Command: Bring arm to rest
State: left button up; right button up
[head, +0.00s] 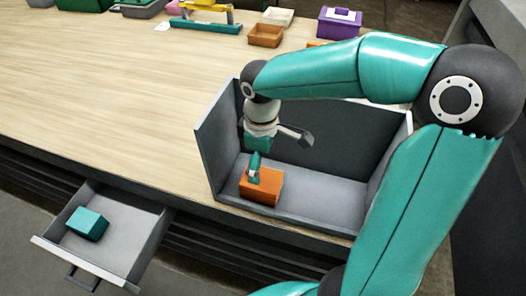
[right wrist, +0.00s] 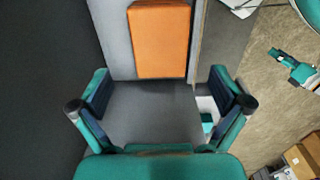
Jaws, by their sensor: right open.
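My right gripper (head: 281,155) is inside the grey open-topped bin (head: 203,152) on the bench, just above an orange block (head: 262,190). Its fingers are spread, with nothing between them. In the right wrist view, the open fingers of the right gripper (right wrist: 160,104) stand wide apart, and the orange block (right wrist: 159,40) lies ahead of them, beyond the tips. The orange block sits on the bin floor near its front left corner. A teal part (right wrist: 295,68) at the right of the wrist view looks like my left arm's end, but its jaws are too small to read.
An open drawer (head: 130,217) with a teal block (head: 87,224) in it juts out below the bench front at left. Purple box (head: 339,22), brown tray (head: 265,36) and other containers stand at the back. The left of the wooden bench top (head: 110,95) is clear.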

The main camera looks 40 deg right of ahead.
jog(key=shift+r, duration=1.2)
